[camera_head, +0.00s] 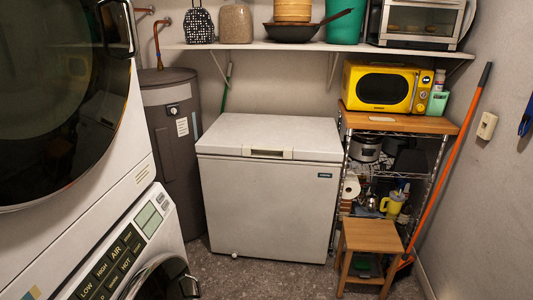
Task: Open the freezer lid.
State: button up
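The white chest freezer (268,205) stands on the floor against the back wall, in the middle of the head view. Its lid (268,134) lies flat and closed on top. A handle (267,153) sits at the middle of the lid's front edge. My gripper is not in this view, so its place and state do not show.
Stacked washers (150,215) fill the left side. A grey water heater (174,160) stands left of the freezer. A wooden stool (370,237) and wire rack (345,185) stand right of it. A shelf (270,46) runs above the freezer. The floor (255,279) in front is clear.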

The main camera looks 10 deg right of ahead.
aim_at(288, 138)
jog(key=k, duration=0.6)
jog(key=z, duration=0.2)
jog(key=i, duration=1.55)
jog(key=u, duration=0.3)
